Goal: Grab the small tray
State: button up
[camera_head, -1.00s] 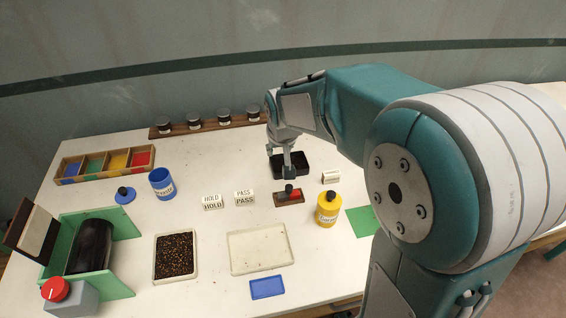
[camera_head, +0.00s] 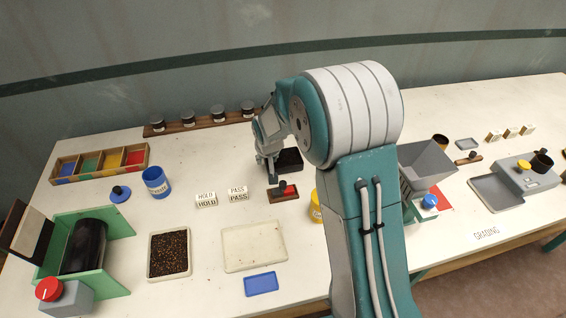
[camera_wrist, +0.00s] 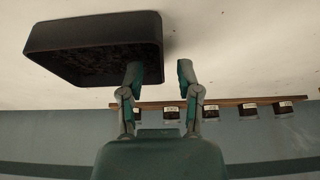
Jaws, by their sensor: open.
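A small black tray (camera_head: 290,160) sits on the white table near the back, partly hidden behind my arm. In the wrist view the black tray (camera_wrist: 160,38) fills the upper left, with dark grains or specks in it. My gripper (camera_head: 269,178) is at the left side of the tray in the head view. In the wrist view my gripper (camera_wrist: 159,70) is open, one finger overlapping the tray's corner and the other clear of its side. I cannot tell whether the first finger touches the tray or is inside it.
A red stamp-like block (camera_head: 283,193) lies just in front of my gripper. A rack of several jars (camera_head: 201,120) stands behind. PASS blocks (camera_head: 238,194), a shallow white tray (camera_head: 254,246), a blue tray (camera_head: 261,284) and a yellow bottle (camera_head: 316,207) stand nearby.

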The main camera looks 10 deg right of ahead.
jog(key=shift+d+x, duration=0.2)
jog(key=shift+x, duration=0.85)
jog(key=shift+a+f, duration=0.1)
jog(key=shift+a, duration=0.35)
grip_shut()
jog(key=shift+d, duration=0.15)
jog(key=shift+d, duration=0.1)
